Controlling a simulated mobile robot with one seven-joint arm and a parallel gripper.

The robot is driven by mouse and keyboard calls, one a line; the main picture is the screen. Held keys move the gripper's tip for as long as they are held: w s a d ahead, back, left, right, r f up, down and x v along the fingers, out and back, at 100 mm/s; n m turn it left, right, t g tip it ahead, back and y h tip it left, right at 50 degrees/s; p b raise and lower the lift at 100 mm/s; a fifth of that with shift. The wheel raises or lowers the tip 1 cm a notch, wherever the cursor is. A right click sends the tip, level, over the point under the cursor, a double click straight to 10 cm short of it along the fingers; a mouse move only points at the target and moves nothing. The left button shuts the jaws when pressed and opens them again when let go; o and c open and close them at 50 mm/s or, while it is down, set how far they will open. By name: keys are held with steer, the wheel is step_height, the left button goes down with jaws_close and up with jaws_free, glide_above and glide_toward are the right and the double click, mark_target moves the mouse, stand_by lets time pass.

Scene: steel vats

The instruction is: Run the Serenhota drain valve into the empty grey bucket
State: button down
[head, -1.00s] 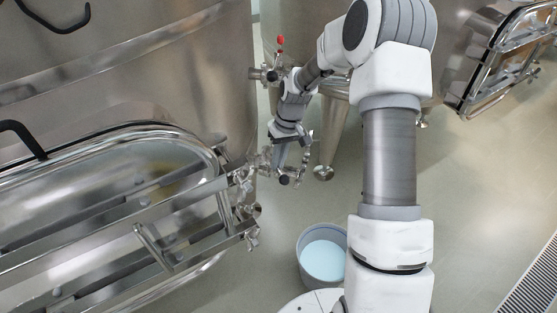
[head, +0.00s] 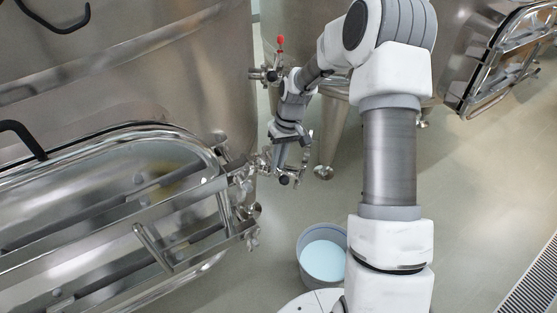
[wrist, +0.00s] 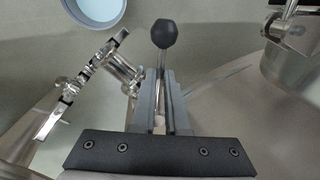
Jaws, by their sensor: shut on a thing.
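The drain valve (head: 262,160) sits low on the side of the large steel vat (head: 205,70) at the left. Its thin metal lever ends in a black knob (wrist: 164,33). My gripper (wrist: 163,85) is shut on the lever shaft, just below the knob; in the head view my gripper (head: 284,168) partly hides the valve. The grey bucket (head: 301,258) stands on the floor below and to the right of the valve. A flat light-blue surface shows inside it. The bucket also shows at the top of the wrist view (wrist: 122,18). No name is readable on any vat.
A red-handled valve (head: 280,42) sits farther back. A steel vat leg (head: 327,150) stands beside my gripper. A framed hatch (head: 110,185) juts out at the left. Another hatch (head: 505,55) is at the upper right. Open floor (head: 475,190) lies at the right.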

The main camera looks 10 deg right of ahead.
steer(key=shift+a, duration=0.2)
steer(key=shift+w+a+r+m+t, duration=0.15)
steer(key=shift+a+m+t, duration=0.1)
steer(key=shift+a+m, duration=1)
steer(key=shift+w+a+f+m+t, duration=0.1)
steer(key=shift+a+m+t, duration=0.4)
steer(key=shift+m, duration=1.25)
steer(key=shift+w+a+r+m+t, duration=0.1)
steer(key=shift+w+a+m, duration=0.05)
steer(key=shift+a+m, duration=1.2)
steer(key=shift+d+m, duration=0.2)
steer(key=shift+m, duration=0.05)
steer(key=c, duration=0.9)
jaws_free()
steer(key=p+v, duration=0.3)
steer(key=v, duration=1.4)
steer(key=shift+a+r, duration=0.15)
